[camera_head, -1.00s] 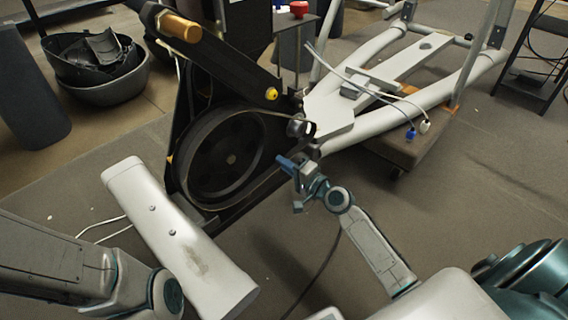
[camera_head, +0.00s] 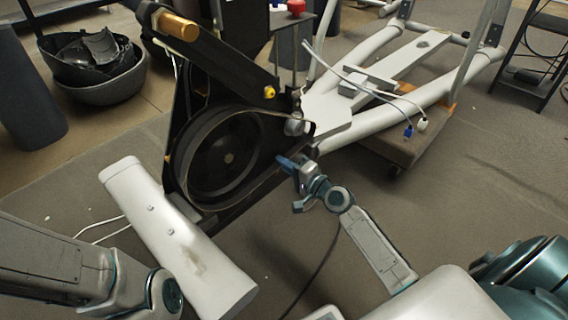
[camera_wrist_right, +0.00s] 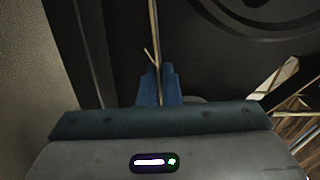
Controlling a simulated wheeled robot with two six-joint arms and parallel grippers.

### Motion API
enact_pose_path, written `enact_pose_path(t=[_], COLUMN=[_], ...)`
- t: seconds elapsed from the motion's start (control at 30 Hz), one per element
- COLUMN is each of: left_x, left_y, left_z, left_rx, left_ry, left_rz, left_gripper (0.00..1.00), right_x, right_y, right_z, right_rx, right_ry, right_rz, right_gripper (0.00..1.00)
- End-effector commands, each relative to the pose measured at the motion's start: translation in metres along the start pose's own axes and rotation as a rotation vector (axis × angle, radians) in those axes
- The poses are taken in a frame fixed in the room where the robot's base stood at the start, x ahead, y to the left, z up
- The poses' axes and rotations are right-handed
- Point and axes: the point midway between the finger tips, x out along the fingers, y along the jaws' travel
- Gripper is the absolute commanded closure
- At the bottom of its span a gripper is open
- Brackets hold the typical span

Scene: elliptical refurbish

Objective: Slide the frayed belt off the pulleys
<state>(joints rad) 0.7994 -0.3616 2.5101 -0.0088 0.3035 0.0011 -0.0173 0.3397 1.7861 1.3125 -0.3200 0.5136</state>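The frayed belt (camera_head: 262,111) is a thin band around the large black pulley (camera_head: 205,165) and the small pulley (camera_head: 294,126) at its right. In the right wrist view the belt (camera_wrist_right: 154,25) is a narrow tan strip seen edge-on, with a loose strand sticking out. My right gripper (camera_head: 281,160) reaches the belt's lower run, right of the large pulley. Its blue fingers (camera_wrist_right: 158,82) are close together with the belt between them; the contact itself is partly hidden. My left arm shows at lower left, but its gripper is out of view.
A black arm with a brass-coloured end (camera_head: 178,25) slants above the pulleys. A long white cover (camera_head: 180,240) lies in front at left. A white frame (camera_head: 400,115) rests on a wooden dolly (camera_head: 405,145).

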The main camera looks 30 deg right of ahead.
Motion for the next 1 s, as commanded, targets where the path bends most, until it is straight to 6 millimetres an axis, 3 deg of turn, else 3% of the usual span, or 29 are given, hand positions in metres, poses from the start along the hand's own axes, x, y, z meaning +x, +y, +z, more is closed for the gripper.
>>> enact_pose_path(t=[1.0], left_x=[-0.001], left_y=[0.0], left_z=[-0.001], left_rx=[0.0], left_ry=[0.0], left_rz=[0.0], left_gripper=[0.64], right_x=[-0.012], right_y=[0.001], right_z=[0.0], right_rx=[-0.001], right_ry=[0.001], right_rz=[0.0], right_gripper=[1.0])
